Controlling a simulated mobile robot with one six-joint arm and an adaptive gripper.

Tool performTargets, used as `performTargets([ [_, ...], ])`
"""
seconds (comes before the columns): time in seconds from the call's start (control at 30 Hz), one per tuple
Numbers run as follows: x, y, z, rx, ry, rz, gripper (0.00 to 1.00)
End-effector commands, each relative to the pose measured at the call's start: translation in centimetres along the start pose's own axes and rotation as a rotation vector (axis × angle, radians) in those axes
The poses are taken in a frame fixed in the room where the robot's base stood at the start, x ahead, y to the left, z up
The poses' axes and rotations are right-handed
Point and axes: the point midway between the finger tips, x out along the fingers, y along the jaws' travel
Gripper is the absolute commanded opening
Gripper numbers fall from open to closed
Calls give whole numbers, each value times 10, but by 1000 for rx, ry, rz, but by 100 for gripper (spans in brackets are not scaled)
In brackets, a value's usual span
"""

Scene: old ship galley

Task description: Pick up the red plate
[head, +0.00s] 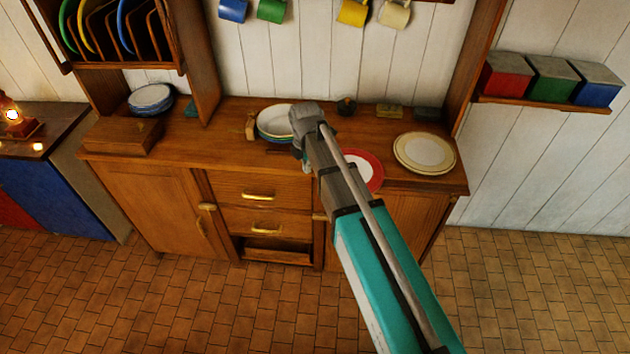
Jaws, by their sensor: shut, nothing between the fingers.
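The red plate (368,169) has a red rim and a pale centre. It lies on the wooden counter right of the middle, and my arm hides its left part. My gripper (306,166) is at the far end of my arm, above the counter and left of the red plate. It is small and mostly hidden behind my wrist and arm. It is shut and holds nothing.
A stack of pale plates (272,121) stands just left of my wrist. Cream plates (425,153) lie at the right end of the wooden counter (225,143). A wooden box (121,135) stands left. Mugs hang above, including a yellow one (352,12).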

Motion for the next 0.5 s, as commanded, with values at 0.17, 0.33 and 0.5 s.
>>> performTargets([
  [0.17, 4, 0, 0, 0, 0, 0, 0],
  [0.33, 12, 0, 0, 0, 0, 0, 0],
  [0.5, 24, 0, -1, 0, 0, 0, 0],
])
